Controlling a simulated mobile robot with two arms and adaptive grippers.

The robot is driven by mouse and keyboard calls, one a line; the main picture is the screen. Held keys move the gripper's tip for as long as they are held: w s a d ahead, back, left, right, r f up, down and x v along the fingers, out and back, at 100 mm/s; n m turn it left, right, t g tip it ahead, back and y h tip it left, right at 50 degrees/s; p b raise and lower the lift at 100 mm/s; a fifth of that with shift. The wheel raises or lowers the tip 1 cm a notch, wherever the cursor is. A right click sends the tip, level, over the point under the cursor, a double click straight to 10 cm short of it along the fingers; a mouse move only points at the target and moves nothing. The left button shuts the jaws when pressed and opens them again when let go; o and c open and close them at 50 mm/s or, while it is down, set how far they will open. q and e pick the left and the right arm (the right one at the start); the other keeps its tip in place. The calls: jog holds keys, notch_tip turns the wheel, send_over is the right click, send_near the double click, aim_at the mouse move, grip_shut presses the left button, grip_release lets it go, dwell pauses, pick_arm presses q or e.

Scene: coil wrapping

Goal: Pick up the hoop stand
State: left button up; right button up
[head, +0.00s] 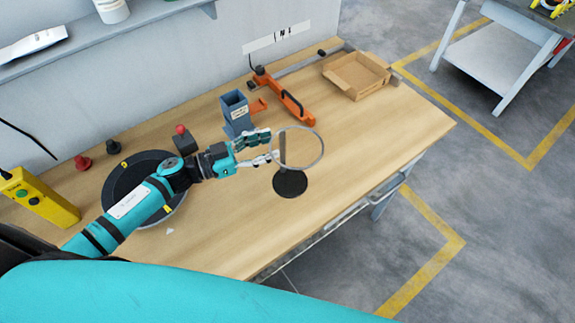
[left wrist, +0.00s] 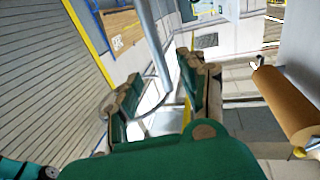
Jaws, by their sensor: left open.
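The hoop stand (head: 290,184) has a round black base on the wooden table, a short upright post and a thin grey ring at the top. My left gripper (head: 269,145) is open just left of the post, its fingers pointing right towards it. The fingertips overlap the ring's left edge in the head view; contact cannot be told. In the left wrist view, the grey post (left wrist: 156,48) and part of the ring show between and beyond the two spread fingers (left wrist: 155,92). My right gripper is not in view.
A black round turntable (head: 122,184) lies under my left arm. A blue-grey holder (head: 236,112) and an orange tool (head: 289,101) stand behind the gripper. An open cardboard box (head: 357,76) is at the far right. The table right of the stand (head: 375,135) is clear.

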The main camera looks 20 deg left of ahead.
aim_at(283, 141)
pick_arm(q)
jog(key=b+x, duration=0.1)
jog(key=x, duration=0.4)
jog(key=shift+w+a+f, duration=0.1)
jog(key=shift+a+f, duration=0.1)
jog(key=shift+c, duration=1.1)
grip_shut()
jog(key=shift+r, duration=0.1)
